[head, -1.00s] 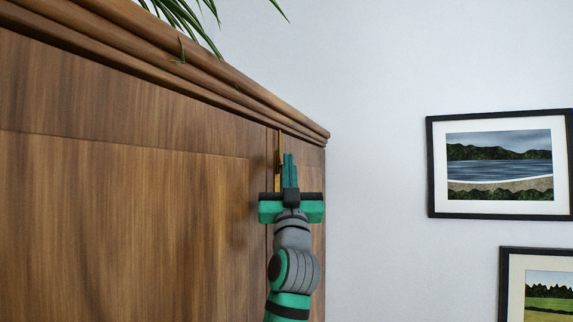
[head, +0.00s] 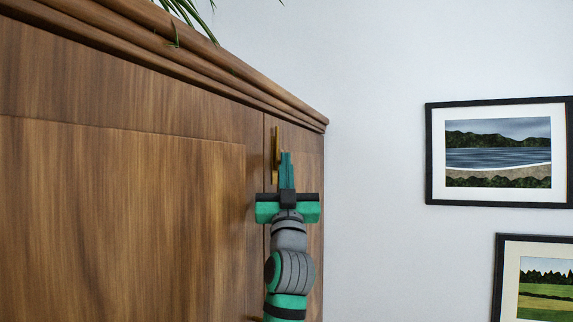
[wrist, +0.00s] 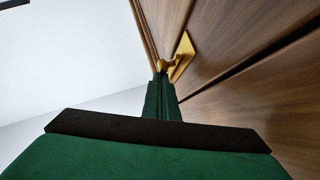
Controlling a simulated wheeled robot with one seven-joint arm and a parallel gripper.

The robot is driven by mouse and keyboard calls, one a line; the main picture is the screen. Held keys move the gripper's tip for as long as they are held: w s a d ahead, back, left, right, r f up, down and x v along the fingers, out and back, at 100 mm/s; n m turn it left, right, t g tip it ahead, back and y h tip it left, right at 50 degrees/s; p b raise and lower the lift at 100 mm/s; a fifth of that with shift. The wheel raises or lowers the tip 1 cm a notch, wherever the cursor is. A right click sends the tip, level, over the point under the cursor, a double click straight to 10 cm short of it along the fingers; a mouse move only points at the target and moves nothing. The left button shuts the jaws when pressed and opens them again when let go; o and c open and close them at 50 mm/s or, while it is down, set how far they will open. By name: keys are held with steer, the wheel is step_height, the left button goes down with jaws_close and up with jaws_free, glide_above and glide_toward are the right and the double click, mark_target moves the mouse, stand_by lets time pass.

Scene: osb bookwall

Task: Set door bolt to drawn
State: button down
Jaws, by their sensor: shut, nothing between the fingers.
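The brass door bolt (head: 277,146) is mounted upright near the top of the wooden cabinet's door, close to its right edge. In the wrist view its brass plate (wrist: 184,54) lies on the wood, and a rounded brass knob (wrist: 162,66) sticks out from it. My gripper (head: 287,156) points upward in front of the bolt, its green fingers together with nothing between them. In the wrist view the fingertips (wrist: 160,76) are right at the knob, just below it in the picture; whether they touch is unclear. The fingers and arm hide part of the bolt's lower end.
The wooden cabinet (head: 120,190) fills the left, with a protruding top moulding (head: 220,72) above the bolt. Plant leaves (head: 185,15) hang over the top. Two framed pictures (head: 438,155) (head: 505,290) hang on the white wall at right. Space right of the cabinet looks free.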

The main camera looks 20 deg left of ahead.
step_height(320, 180, up, 4)
steer(key=s+f, duration=0.1)
steer(key=s, duration=0.1)
steer(key=d+v, duration=0.1)
steer(key=v, duration=0.9)
steer(key=shift+r, duration=0.25)
steer(key=shift+w, duration=0.1)
